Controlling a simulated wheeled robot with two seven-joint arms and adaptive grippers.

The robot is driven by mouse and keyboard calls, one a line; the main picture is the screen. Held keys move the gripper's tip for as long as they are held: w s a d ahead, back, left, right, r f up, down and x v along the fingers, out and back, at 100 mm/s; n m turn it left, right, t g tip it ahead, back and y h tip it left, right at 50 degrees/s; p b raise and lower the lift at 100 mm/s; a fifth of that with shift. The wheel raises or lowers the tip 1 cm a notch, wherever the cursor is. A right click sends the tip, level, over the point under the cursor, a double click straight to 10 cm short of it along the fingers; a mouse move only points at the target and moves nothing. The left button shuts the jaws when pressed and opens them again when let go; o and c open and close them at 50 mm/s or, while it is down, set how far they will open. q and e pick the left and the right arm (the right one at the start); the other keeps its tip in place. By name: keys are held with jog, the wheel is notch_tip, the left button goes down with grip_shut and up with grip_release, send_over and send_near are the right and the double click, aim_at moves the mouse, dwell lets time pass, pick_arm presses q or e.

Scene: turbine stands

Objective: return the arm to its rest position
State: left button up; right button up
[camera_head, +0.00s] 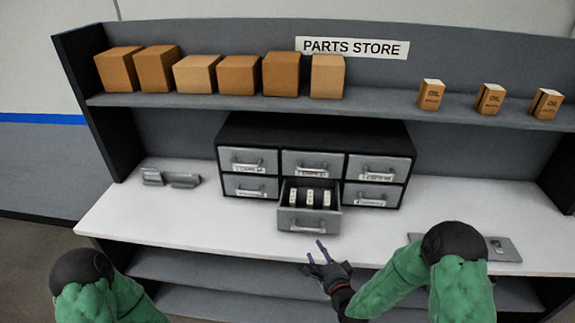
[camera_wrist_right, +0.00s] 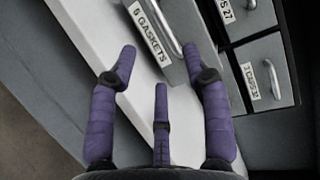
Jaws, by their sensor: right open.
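My right gripper (camera_head: 314,256) is open and empty, in front of and below the open drawer (camera_head: 290,220) of the parts cabinet, near the front edge of the bench. In the right wrist view, the purple fingers of my right gripper (camera_wrist_right: 159,62) are spread with nothing between them. The drawer front (camera_wrist_right: 176,64) with its handle and a label reading GASKETS lies just beyond the fingertips, apart from them. My right arm comes in from the lower right. My left arm shows only at the lower left; its gripper is out of view.
The dark cabinet (camera_head: 315,133) has its lower middle drawer pulled out, holding several white-labelled items (camera_head: 309,197). The white bench (camera_head: 170,218) bears a grey holder (camera_head: 170,179) at left and a grey plate (camera_head: 505,249) at right. Boxes (camera_head: 282,74) stand on the upper shelf.

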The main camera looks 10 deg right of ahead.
jog(key=s+a+f+n+g+y+b, duration=0.1)
jog(key=s+a+f+n+g+b, duration=0.3)
jog(key=f, duration=0.6)
jog(key=s+a+f+n+g+b, duration=0.15)
jog(key=s+f+n+g, duration=0.3)
jog(key=f, duration=0.55)
jog(key=s+a+f+n+g+b, duration=0.1)
jog(key=s+a+f+n+g, duration=0.1)
jog(key=s+f, duration=0.3)
jog(key=s+a+f+n+g+y+b, duration=0.1)
jog(key=s+a+f+n+g+b, duration=0.1)
jog(key=s, duration=1)
notch_tip(320, 180, down, 4)
jog(key=a+n+g, duration=0.1)
jog(key=n+g, duration=0.1)
jog(key=shift+s+r+n+g+b, duration=0.2)
jog(key=shift+n+g+b, duration=0.1)
jog(key=shift+n+g, duration=0.05)
